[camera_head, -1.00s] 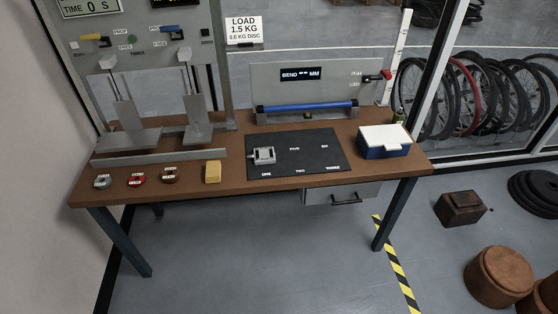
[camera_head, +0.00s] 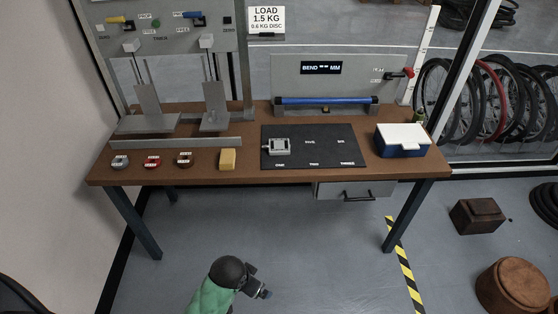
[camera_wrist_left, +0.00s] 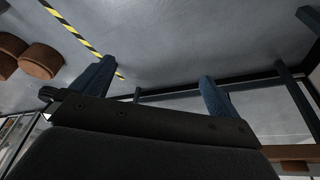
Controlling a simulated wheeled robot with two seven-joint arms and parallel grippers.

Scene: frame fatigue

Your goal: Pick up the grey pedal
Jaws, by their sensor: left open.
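The grey pedal (camera_head: 280,146) lies on the black mat (camera_head: 325,147) near its left end, above the ONE label. Its short spindle end points left. My left gripper (camera_wrist_left: 157,88) shows in the left wrist view with its two dark blue fingers wide apart and nothing between them. Behind the fingers that view shows floor and table legs, not the pedal. In the head view a green and black part of my arm is at the bottom, in front of the table and well short of the pedal. My right gripper is not in view.
The brown table (camera_head: 255,175) has several small labelled discs and a yellow block (camera_head: 227,159) left of the mat. A blue box with a white lid (camera_head: 402,140) stands right of it. A blue bar on a bend rig (camera_head: 325,100) is behind. The mat's right part is clear.

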